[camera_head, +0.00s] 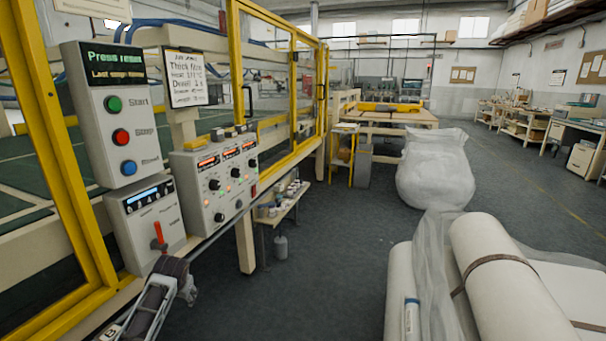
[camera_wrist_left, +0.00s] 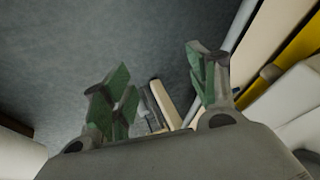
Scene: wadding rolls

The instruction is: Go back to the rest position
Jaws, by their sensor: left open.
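My left gripper (camera_wrist_left: 160,92) shows in the left wrist view with its green-padded fingers spread apart and nothing between them. The grey floor and pale beams lie beyond the fingers. In the head view my left arm (camera_head: 150,305) comes in at the lower left, just below the control box with the red lever (camera_head: 158,236). Whether the arm touches that box cannot be told. My right gripper is not in view.
A control panel with knobs (camera_head: 215,187) and a button box (camera_head: 107,115) stand by the yellow frame at left. White wadding rolls (camera_head: 500,285) lie at lower right. A wrapped bundle (camera_head: 434,172) stands behind them. The floor (camera_head: 310,265) between is clear.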

